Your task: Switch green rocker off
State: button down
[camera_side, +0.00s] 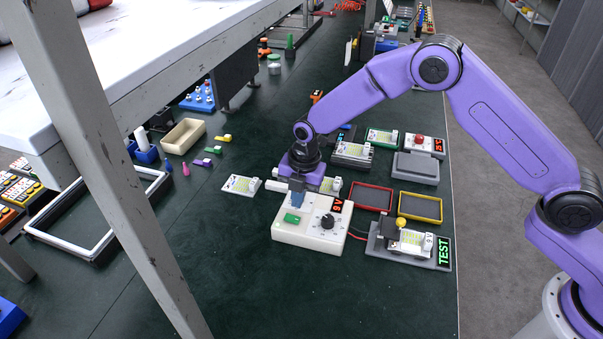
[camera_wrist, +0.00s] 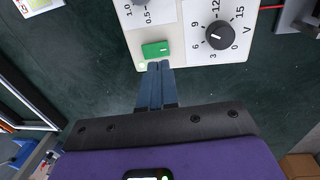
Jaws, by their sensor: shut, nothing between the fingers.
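The green rocker (camera_side: 292,218) is on the top face of a white power supply box (camera_side: 310,232). In the wrist view the green rocker (camera_wrist: 155,49) lies just beyond my fingertips, on the white panel (camera_wrist: 183,18). My gripper (camera_side: 297,203) is shut and empty, with its blue fingers pointing down over the box, close to the rocker. In the wrist view my gripper (camera_wrist: 159,66) has its fingers together beside the rocker's near edge. I cannot tell whether they touch it. The rocker's tilt is too small to read.
A black knob (camera_side: 328,221) and a red-lit display reading about 9 V (camera_side: 337,206) sit on the box. A TEST stand (camera_side: 409,245) with a yellow lamp stands to the right, joined by a red wire. Red (camera_side: 372,196) and yellow (camera_side: 419,207) trays lie behind. The bench in front is clear.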

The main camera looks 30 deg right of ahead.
aim_at(288, 217)
notch_tip(288, 217, up, 9)
jog(key=shift+s+d, duration=0.4)
jog(key=shift+f, duration=0.1)
jog(key=shift+w+a, duration=0.55)
jog(key=shift+w, duration=0.05)
jog(key=f, duration=0.4)
jog(key=a+f, duration=0.1)
jog(key=f, duration=0.4)
jog(key=w+f, duration=0.1)
jog(key=f, duration=0.3)
jog(key=shift+w+a+f, duration=0.1)
jog(key=shift+a+f, duration=0.05)
jog(key=shift+f, duration=0.15)
